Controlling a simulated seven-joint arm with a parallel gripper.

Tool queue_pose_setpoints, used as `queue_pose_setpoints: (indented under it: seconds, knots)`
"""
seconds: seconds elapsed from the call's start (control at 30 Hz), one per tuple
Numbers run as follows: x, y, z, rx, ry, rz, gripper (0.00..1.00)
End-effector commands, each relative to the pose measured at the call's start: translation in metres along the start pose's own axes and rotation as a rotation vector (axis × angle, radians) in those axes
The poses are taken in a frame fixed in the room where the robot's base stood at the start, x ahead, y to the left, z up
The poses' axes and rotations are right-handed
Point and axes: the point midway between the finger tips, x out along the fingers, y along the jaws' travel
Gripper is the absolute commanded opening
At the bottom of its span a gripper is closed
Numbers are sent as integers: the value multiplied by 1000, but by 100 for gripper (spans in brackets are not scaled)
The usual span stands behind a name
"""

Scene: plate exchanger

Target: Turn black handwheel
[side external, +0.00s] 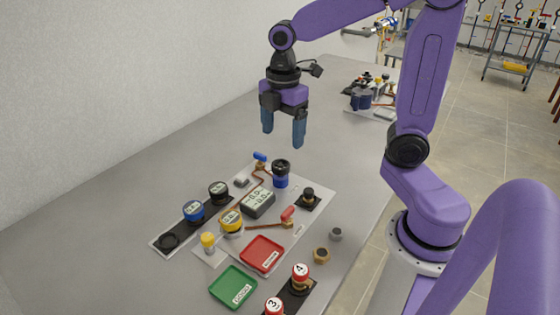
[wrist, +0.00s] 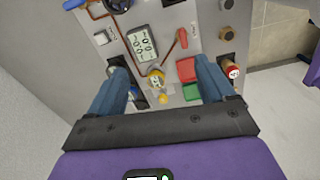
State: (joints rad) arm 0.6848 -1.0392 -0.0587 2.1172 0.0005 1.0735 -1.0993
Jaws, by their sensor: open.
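A black handwheel (side external: 281,166) sits on top of a blue body at the back of the grey panel on the table. In the wrist view what looks like the same wheel (wrist: 118,5) is cut off by the top edge. My gripper (side external: 283,137) is open and empty, with its blue fingers pointing down. In the side view it hangs above the table and appears in line above the handwheel, apart from it. In the wrist view the space between the fingers (wrist: 160,68) lies over the yellow gauge area, below the wheel in the picture.
A grey display (side external: 258,203), a blue-handled valve (side external: 260,157) and a red-handled valve (side external: 288,213) stand near the wheel. A smaller black knob (side external: 308,194) is to its right. Several gauges, a red tray (side external: 262,254) and a green tray (side external: 233,287) lie nearer the camera. A wall bounds the left.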

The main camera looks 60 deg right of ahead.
Motion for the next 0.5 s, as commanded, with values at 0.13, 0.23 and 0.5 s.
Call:
queue_pose_setpoints:
  seconds: [0.13, 0.23, 0.5]
  knots:
    - [-6, 35, 27, -63, -3, -3, 82]
    - [-9, 51, 44, -105, -4, -6, 82]
    - [-12, 70, 70, -167, -4, -10, 82]
